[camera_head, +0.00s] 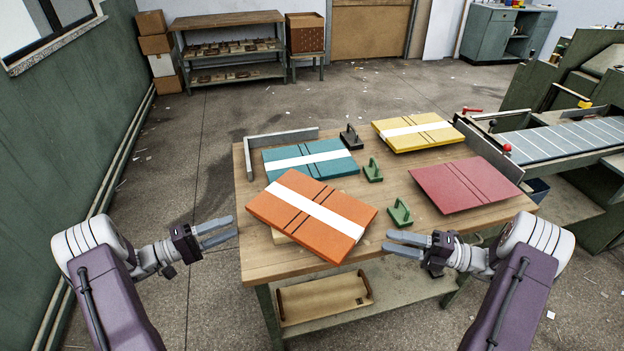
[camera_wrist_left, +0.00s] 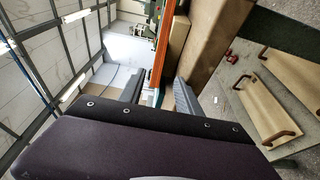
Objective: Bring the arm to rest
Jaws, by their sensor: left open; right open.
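My left gripper (camera_head: 216,233) is open and empty, just off the left edge of the wooden table (camera_head: 268,258). Its two fingers also show in the left wrist view (camera_wrist_left: 155,92), apart, with the table's edge beyond them. My right gripper (camera_head: 404,244) is open over the table's front right part, apart from the orange board stack (camera_head: 290,225) to its left. Nothing is held in either gripper.
On the table lie a teal stack (camera_head: 285,168), a yellow stack (camera_head: 412,139), a red stack (camera_head: 452,191), green handled blocks (camera_head: 400,214) (camera_head: 373,174) and a dark block (camera_head: 350,140). A lower shelf holds a brown tray (camera_head: 318,300). A feeder machine (camera_head: 560,140) stands right. The floor at left is clear.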

